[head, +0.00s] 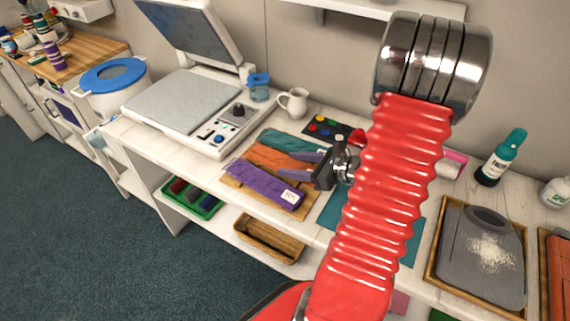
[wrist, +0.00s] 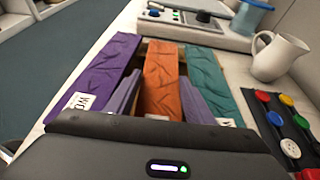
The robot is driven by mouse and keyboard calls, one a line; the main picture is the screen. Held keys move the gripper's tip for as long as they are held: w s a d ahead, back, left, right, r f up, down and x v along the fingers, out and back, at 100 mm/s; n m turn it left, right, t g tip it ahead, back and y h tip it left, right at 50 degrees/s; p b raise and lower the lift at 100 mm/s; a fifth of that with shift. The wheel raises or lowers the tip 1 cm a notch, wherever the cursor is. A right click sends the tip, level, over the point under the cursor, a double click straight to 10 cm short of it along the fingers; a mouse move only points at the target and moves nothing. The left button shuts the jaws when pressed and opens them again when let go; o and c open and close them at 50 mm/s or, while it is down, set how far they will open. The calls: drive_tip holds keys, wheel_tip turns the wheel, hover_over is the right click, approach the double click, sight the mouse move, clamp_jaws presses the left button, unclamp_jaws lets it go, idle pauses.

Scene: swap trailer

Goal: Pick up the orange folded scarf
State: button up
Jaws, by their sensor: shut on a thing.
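The orange folded scarf (head: 268,157) lies between a purple folded scarf (head: 263,183) and a teal folded scarf (head: 292,142) on a wooden tray (head: 300,213). My gripper (head: 285,165) reaches in from the right and is shut on the orange scarf. In the wrist view the orange scarf (wrist: 161,68) runs between the two purple-grey fingers of my gripper (wrist: 160,80), with the purple scarf (wrist: 103,62) to the left and the teal scarf (wrist: 213,82) to the right. The orange scarf's near end is partly hidden by the gripper body. I cannot tell whether it is lifted.
A white press (head: 183,104) with a raised lid stands left of the scarves. A white jug (head: 293,102), a blue-topped cup (head: 259,88) and a colored-button palette (head: 330,128) stand behind. A tray with a grey garment (head: 478,257) is at right.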

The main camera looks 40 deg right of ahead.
sight(293, 166)
drive_tip(key=shift+r, duration=0.1)
drive_tip(key=shift+c, duration=0.3)
wheel_tip(293, 166, up, 10)
idle(0.6)
idle(0.5)
